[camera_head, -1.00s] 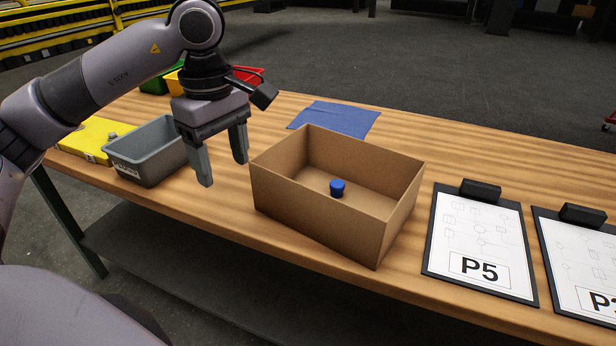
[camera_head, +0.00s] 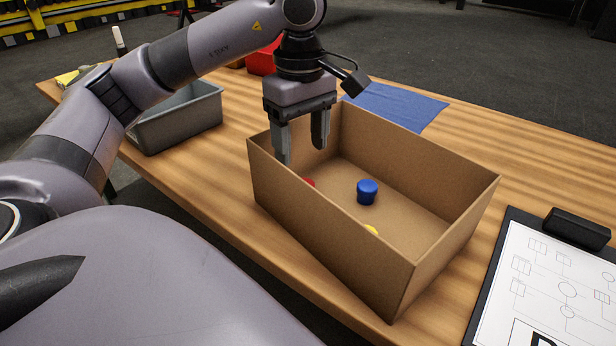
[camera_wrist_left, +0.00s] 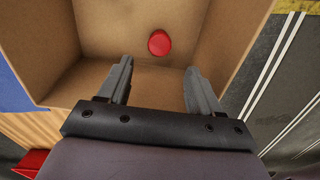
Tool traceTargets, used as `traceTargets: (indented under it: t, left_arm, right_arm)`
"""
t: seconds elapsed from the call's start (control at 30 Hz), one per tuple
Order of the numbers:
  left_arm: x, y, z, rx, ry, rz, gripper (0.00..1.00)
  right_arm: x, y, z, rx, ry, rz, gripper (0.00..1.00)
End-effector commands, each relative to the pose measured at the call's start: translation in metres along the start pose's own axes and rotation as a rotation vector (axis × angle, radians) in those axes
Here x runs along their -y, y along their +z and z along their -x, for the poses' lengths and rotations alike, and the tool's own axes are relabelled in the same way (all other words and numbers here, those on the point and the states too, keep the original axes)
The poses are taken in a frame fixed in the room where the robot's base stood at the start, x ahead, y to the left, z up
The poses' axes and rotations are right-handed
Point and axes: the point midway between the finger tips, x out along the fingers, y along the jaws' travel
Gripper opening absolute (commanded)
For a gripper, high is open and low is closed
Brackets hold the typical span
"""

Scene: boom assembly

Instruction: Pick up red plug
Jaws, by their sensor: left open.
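The red plug (camera_wrist_left: 160,43) lies on the floor of the cardboard box (camera_head: 330,240). In the head view only a sliver of the red plug (camera_head: 309,183) shows above the box's near wall. My left gripper (camera_head: 302,150) is open and empty above the left end of the box, its fingers pointing down. In the left wrist view the red plug is ahead of and roughly between the two fingertips (camera_wrist_left: 158,66), apart from them. My right gripper is not in view.
A blue plug (camera_head: 367,192) stands in the box, and a yellow piece (camera_head: 371,230) is partly hidden by the near wall. A grey bin (camera_head: 180,120) stands left, a blue cloth (camera_head: 400,106) lies behind, and a clipboard (camera_head: 545,285) lies right.

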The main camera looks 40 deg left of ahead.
Motion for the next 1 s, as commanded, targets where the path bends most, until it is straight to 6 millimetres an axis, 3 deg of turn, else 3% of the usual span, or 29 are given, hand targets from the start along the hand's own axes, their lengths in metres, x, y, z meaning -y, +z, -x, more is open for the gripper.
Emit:
traceTargets:
  t: [0.27,0.53,0.87,1.0]
  left_arm:
    - [0.000,0.000,-0.026,-0.001,-0.003,0.001,0.64]
    - [-0.001,0.001,-0.065,-0.001,-0.003,0.001,0.64]
    - [-0.001,0.001,-0.073,0.000,-0.001,0.001,0.64]
    - [-0.001,0.001,-0.073,0.000,0.000,0.001,0.19]
  right_arm:
    - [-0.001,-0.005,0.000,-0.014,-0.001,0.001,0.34]
    - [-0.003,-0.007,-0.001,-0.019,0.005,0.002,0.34]
    - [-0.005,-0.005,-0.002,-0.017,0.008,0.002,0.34]
    - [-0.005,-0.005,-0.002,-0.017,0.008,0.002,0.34]
